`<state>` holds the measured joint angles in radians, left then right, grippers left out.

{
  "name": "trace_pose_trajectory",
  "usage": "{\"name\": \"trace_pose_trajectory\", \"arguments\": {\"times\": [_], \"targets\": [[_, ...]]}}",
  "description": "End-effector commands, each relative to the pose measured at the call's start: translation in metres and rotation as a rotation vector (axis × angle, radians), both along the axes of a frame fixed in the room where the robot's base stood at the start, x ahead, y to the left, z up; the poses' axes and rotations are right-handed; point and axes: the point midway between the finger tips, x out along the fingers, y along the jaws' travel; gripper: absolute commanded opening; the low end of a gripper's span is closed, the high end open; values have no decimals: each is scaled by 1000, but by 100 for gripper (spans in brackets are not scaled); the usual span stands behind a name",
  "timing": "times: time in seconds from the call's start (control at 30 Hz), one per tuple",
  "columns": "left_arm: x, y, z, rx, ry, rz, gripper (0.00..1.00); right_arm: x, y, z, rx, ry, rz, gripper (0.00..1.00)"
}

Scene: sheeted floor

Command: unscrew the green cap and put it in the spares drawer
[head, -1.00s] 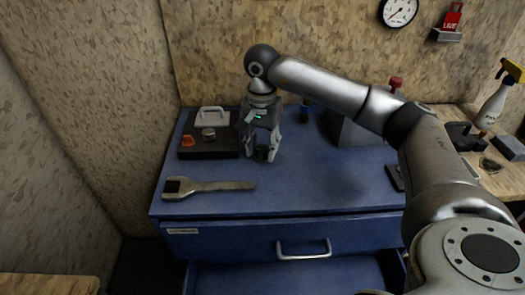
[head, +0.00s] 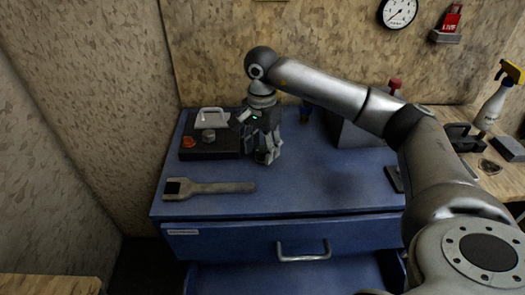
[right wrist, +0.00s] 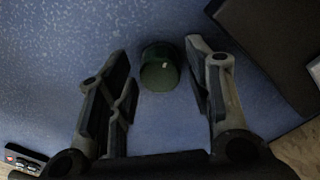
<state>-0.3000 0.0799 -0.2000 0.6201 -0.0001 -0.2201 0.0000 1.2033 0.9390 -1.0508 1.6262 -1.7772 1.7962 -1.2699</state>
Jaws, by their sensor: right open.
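The green cap (right wrist: 159,68) is a dark green round piece between and just beyond my right gripper's fingertips in the right wrist view. In the head view my right gripper (head: 266,154) hides it. The gripper points down over the blue worktop, its fingers spread and apart from the cap. I cannot tell what the cap is screwed onto. Below the top, a labelled drawer front (head: 240,243) with a metal handle (head: 303,250) looks closed. Under it a blue drawer (head: 285,277) looks pulled open. The label is too small to read. My left gripper is not in view.
A black panel (head: 190,154) with a grey handle, an orange piece and a metal knob lies left of my right gripper. A large wrench (head: 215,187) lies in front. A grey block (head: 358,132) stands to the right. The worktop's front middle is clear.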

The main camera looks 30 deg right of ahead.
Motion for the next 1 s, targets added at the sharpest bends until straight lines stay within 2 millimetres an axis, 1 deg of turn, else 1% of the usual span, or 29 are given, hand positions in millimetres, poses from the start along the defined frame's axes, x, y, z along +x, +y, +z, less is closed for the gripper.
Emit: {"name": "trace_pose_trajectory", "arguments": {"times": [0.1, 1.0], "targets": [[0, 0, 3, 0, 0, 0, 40, 0, 0, 1, 0, 0, -132, 47], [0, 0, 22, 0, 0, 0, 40, 0, 0, 1, -1, 1, -1145, 47]]}}
